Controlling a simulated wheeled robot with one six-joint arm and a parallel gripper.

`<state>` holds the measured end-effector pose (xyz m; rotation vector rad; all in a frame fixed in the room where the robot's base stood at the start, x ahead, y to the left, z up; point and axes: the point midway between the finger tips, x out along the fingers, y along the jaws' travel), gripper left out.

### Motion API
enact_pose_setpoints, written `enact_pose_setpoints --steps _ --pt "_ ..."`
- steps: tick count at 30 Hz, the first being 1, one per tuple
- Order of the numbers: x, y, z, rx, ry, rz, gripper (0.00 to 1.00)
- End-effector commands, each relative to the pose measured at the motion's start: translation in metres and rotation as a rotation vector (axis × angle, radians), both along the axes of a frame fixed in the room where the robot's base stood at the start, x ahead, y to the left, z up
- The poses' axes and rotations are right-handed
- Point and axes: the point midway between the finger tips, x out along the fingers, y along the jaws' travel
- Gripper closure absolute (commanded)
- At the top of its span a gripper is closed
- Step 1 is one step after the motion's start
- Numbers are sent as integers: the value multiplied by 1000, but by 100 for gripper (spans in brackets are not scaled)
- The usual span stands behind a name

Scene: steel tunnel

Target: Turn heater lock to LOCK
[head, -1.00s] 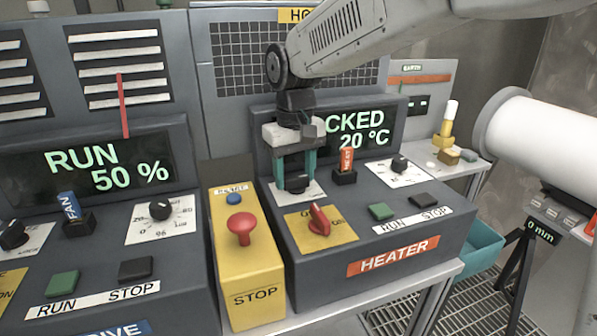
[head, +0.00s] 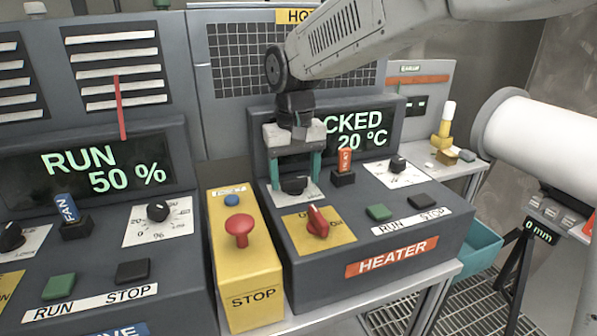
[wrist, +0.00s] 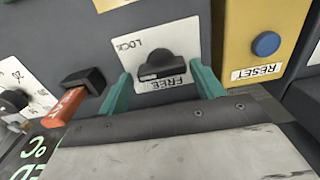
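The heater lock is a black knob (head: 294,185) on a white plate on the heater panel (head: 384,229). In the wrist view the knob (wrist: 158,66) sits on its plate between the words LOCK, at the upper left, and FREE, below it. I cannot tell which word it points to. My gripper (head: 295,180) is open, with one teal finger on each side of the knob. In the wrist view its fingers (wrist: 161,82) show gaps to the knob. The heater display (head: 355,130) reads "CKED" and 20 °C; my arm hides the start of the word.
A red rotary switch (head: 317,222) on a yellow plate is just in front of the lock. An orange-topped switch (head: 344,166) stands close to its right. A yellow stop box (head: 243,275) with a red button (head: 239,229) is to the left.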

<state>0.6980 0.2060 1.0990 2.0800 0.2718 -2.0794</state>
Motion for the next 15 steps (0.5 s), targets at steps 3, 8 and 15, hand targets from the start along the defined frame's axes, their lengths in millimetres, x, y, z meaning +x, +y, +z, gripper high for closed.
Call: enact_pose_setpoints --steps 3,8,15 --pt "-1 1 0 1 0 2 27" --pt "-1 2 1 2 1 4 27" --pt "0 4 26 4 -2 5 27"
